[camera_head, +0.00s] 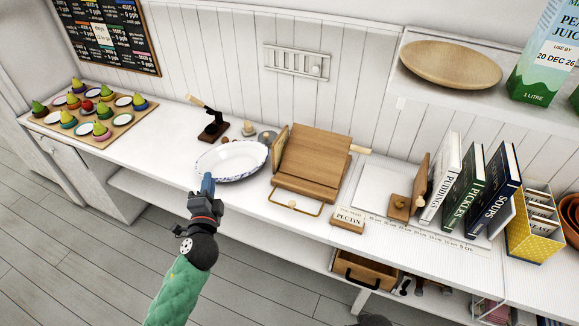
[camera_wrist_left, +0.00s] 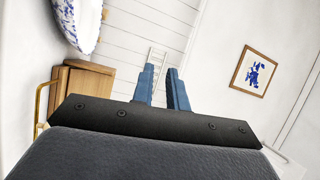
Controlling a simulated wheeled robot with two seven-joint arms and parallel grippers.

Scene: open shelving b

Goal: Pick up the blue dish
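The blue dish (camera_head: 231,161) is a white oval dish with a blue-speckled rim, lying on the white counter left of a wooden stand. It also shows in the left wrist view (camera_wrist_left: 87,24), cut off at the upper left. My left gripper (camera_head: 207,181) is at the dish's near left edge in the head view, at the front of the counter. In the wrist view its two blue fingers (camera_wrist_left: 162,86) are apart with nothing between them, and the dish lies to their left. I cannot tell its exact height against the rim. My right gripper is not in view.
A wooden book stand (camera_head: 312,160) with a brass rail stands close right of the dish. Behind the dish are a dark tool with a pale handle (camera_head: 212,122) and small weights (camera_head: 249,129). A tray of coloured pears (camera_head: 100,133) lies at the left, with clear counter between.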

